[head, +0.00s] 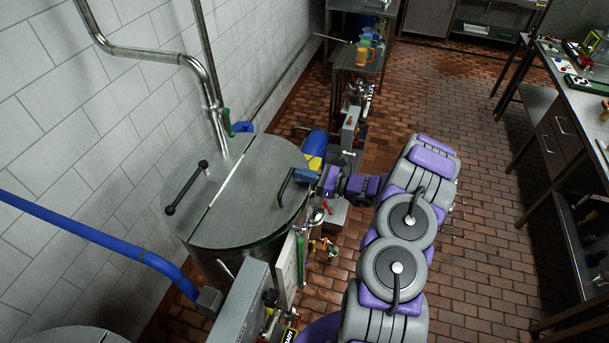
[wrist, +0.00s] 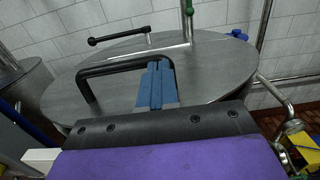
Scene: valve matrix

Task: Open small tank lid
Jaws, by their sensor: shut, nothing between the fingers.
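The small tank (head: 225,262) has a round grey metal lid, split by a pale seam. The lid's right half (head: 256,195) lies flat and carries a black bent handle (head: 287,183); the handle also shows in the wrist view (wrist: 115,66). My gripper (head: 304,176) is at the lid's right edge, by the handle's end. In the wrist view its blue fingers (wrist: 156,84) are together and empty, overlapping the handle's right end. I cannot tell whether they touch it.
The lid's left half (head: 200,178) has a straight black bar handle (head: 186,187). A steel pipe (head: 216,110) rises behind the seam. A grey box (head: 236,305) and valves stand in front of the tank. A tiled wall is at left; brick floor (head: 490,250) is clear at right.

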